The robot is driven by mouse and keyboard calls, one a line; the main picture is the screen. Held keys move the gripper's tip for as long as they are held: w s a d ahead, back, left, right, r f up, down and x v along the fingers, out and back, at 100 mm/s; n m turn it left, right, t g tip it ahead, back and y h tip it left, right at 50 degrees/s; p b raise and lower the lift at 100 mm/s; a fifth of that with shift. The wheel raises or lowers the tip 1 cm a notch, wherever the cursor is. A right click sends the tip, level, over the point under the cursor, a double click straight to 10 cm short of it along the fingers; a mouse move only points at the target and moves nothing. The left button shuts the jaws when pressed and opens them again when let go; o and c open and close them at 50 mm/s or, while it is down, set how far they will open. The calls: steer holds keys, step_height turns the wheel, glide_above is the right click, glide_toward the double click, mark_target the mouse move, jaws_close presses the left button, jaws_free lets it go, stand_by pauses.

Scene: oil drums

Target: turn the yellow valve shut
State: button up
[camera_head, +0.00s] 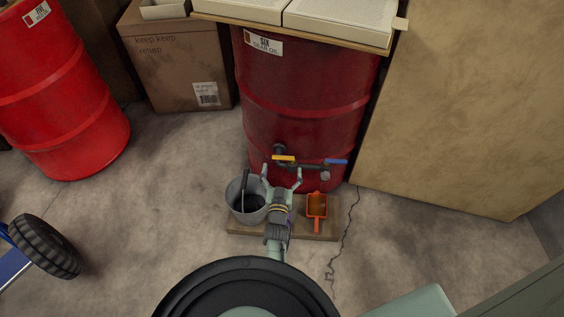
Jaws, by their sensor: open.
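The yellow valve handle (284,158) sits on a dark pipe fitting low on the front of the red drum labelled SIX (300,110). The handle lies roughly level across the picture. A blue handle (337,162) is on the same pipework, to its right. My gripper (281,172) is open, with its two fingers pointing toward the drum. The fingertips are just below the yellow handle in the picture, one on each side. I cannot tell whether they touch it.
A grey bucket (240,212) and an orange scoop (316,207) are on a wooden board (300,230) beside my gripper. A second red drum (60,100) and a cardboard box (180,65) stand left. A large tan panel (470,100) is at right. A wheel (45,246) is at lower left.

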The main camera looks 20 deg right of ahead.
mark_target(282, 158)
steer(key=b+x, duration=0.1)
steer(key=x, duration=0.4)
steer(key=shift+b, duration=0.3)
steer(key=shift+c, duration=0.6)
steer(key=shift+w+a, duration=0.1)
steer(key=shift+a, duration=0.05)
steer(key=c, duration=1.4)
steer(key=shift+c, duration=0.5)
steer(key=shift+w, duration=0.1)
